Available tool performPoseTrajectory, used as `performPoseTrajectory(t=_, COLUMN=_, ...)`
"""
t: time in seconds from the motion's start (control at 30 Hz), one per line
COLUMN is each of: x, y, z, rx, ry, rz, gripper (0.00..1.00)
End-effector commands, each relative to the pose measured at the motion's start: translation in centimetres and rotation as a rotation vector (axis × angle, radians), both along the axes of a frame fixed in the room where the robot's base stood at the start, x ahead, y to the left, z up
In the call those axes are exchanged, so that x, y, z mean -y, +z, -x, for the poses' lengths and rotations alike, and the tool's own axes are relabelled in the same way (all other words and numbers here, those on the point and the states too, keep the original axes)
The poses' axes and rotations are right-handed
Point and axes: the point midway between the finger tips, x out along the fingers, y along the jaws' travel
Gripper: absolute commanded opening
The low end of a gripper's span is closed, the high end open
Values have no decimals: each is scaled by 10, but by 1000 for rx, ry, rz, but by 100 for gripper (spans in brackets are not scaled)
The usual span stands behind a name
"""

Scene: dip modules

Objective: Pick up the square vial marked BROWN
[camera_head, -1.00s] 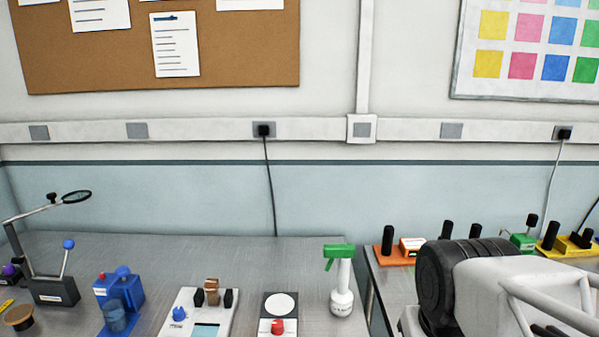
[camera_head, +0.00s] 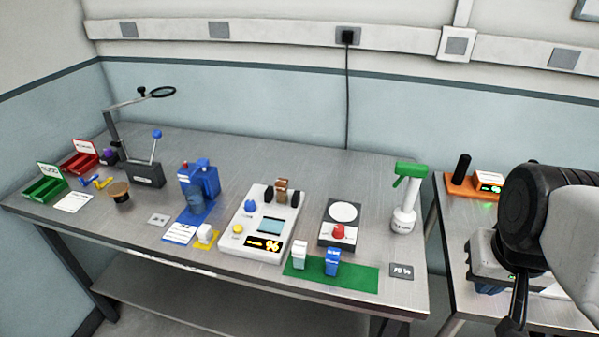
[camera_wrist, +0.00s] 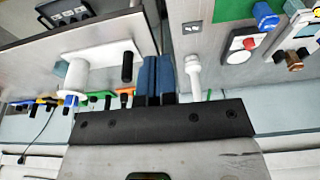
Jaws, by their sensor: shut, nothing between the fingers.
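Two small square vials stand on a green mat (camera_head: 360,279) at the table's front edge: a white one (camera_head: 299,255) and a blue one (camera_head: 332,261). A brown block-like item (camera_head: 281,189) sits between two black knobs on the white instrument (camera_head: 234,237). I cannot read the word BROWN on any of them. My gripper (camera_wrist: 156,62) is shut and empty in the wrist view, its blue fingers together, away from all of these. The blue vial (camera_wrist: 265,16) also shows at the top right there.
A green-topped spray bottle (camera_head: 404,205) and a plate device with a red knob (camera_head: 340,226) stand near the mat. A blue device (camera_head: 199,185), a magnifier stand (camera_head: 145,173), and green (camera_head: 45,186) and red bins (camera_head: 80,160) are further left. A gap separates the right table.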

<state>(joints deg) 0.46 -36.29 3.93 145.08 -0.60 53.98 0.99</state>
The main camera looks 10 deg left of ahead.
Motion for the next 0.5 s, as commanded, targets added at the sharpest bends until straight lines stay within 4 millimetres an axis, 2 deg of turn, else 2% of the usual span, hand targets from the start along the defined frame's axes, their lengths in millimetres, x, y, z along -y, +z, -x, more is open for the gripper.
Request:
performPoseTrajectory(t=0.47, x=0, y=0, z=0, rx=0, ry=0, rz=0, gripper=0)
performPoseTrajectory(t=0.5, x=0, y=0, z=0, rx=0, ry=0, rz=0, gripper=3)
